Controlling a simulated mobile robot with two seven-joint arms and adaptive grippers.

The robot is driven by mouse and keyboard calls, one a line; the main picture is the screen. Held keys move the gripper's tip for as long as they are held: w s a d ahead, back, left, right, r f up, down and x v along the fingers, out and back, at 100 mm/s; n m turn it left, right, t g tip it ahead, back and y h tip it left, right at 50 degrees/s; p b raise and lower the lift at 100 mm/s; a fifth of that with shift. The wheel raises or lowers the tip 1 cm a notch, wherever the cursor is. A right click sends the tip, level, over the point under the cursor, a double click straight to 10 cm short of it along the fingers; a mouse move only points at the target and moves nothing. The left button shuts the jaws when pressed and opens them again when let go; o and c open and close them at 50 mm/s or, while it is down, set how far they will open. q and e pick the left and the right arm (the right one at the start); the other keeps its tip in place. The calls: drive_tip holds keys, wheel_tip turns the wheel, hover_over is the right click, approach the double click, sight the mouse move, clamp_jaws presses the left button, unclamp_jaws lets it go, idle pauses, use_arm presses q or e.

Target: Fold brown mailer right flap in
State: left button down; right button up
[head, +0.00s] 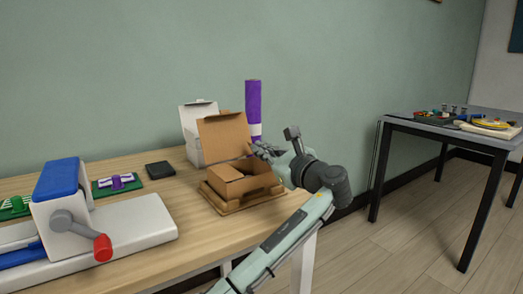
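The brown mailer (224,137) stands on the wooden table with its lid raised at the back and its box part open. It rests on a flat brown base (228,208). The finger gap is too small to read. My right gripper is not in view.
A white box (190,119) and a purple roll (253,101) stand behind the mailer. A black square item (160,169) lies to its left. A white-and-blue press with a red-tipped lever (103,247) fills the front left. Another table (451,134) stands at right.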

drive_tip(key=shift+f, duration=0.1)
use_arm(q)
drive_tip(key=shift+s+a+f+n, duration=0.15)
drive_tip(key=shift+s+a+n, duration=0.05)
drive_tip(key=shift+n, duration=0.5)
drive_tip(key=shift+a+f+n+p, duration=0.1)
drive_tip(key=shift+n+p, duration=0.2)
drive_tip(key=shift+n, duration=0.1)
drive_tip(key=shift+s+a+f+n, duration=0.2)
drive_tip(key=shift+f+n, duration=0.05)
drive_tip(key=shift+n, duration=0.45)
drive_tip(key=shift+s+a+f+n, duration=0.2)
drive_tip(key=shift+f+n, duration=0.1)
drive_tip(key=shift+n, duration=0.7)
drive_tip(key=shift+a+f+n+b, duration=0.1)
drive_tip(key=shift+f+n+b, duration=0.15)
drive_tip(key=shift+n, duration=0.45)
drive_tip(key=c, duration=2.2)
unclamp_jaws()
drive_tip(key=o, duration=0.4)
